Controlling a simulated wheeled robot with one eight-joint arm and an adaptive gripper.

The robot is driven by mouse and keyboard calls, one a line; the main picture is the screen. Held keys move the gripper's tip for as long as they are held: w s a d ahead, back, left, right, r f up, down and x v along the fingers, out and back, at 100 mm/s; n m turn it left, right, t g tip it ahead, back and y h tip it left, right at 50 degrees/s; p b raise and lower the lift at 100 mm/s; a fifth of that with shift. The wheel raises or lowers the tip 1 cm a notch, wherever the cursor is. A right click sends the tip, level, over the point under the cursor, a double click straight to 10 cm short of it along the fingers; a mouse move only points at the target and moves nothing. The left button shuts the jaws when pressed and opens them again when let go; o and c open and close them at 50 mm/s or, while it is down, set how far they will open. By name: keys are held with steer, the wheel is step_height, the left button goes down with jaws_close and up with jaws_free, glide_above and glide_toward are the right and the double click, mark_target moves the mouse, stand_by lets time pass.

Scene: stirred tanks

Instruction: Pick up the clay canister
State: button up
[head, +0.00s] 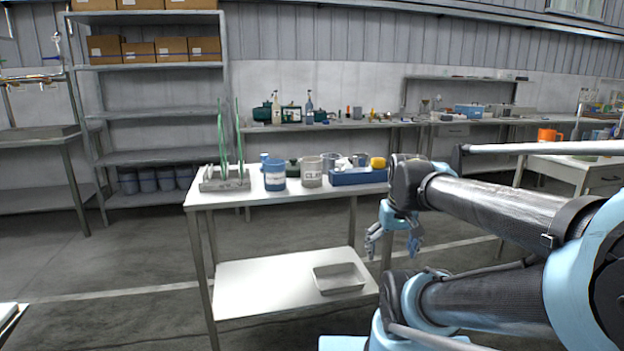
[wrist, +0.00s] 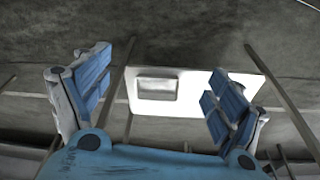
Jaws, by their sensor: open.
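A pale grey canister with dark lettering that looks like "CLAY" (head: 311,172) stands upright on the small metal table (head: 232,200) in the head view. A blue and white labelled tub (head: 274,176) stands to its left. My gripper (head: 393,246) points down at the right of the table, below the tabletop level in the picture and apart from the canister. Its fingers are spread and empty. In the wrist view the open fingers (wrist: 160,82) frame the floor and the table's lower shelf (wrist: 190,107); the canister is not in that view.
A blue bin with a yellow item (head: 358,176) sits on the table's right end, and a grey rack with green rods (head: 224,180) on its left. Cups stand behind the canister. A shallow tray (head: 338,278) lies on the lower shelf.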

steer(key=w+a+r+n+y, duration=0.15)
steer(key=w+a+r, duration=0.25)
steer(key=w+r, duration=0.4)
steer(key=w+a+r+n+h, duration=0.15)
steer(key=w+a+r, duration=0.25)
steer(key=w+r, duration=0.45)
step_height(320, 180, up, 8)
steer(key=n+t+y, duration=0.1)
steer(key=n+y, duration=0.1)
steer(key=n, duration=0.1)
glide_above(312, 173)
steer(key=s+d, duration=0.1)
steer(key=d, duration=0.2)
steer(key=x, duration=1)
steer(key=shift+w+a, duration=0.1)
steer(key=shift+a, duration=0.2)
steer(key=shift+x, duration=3.15)
steer(key=shift+d, duration=0.2)
steer(key=c, duration=1.5)
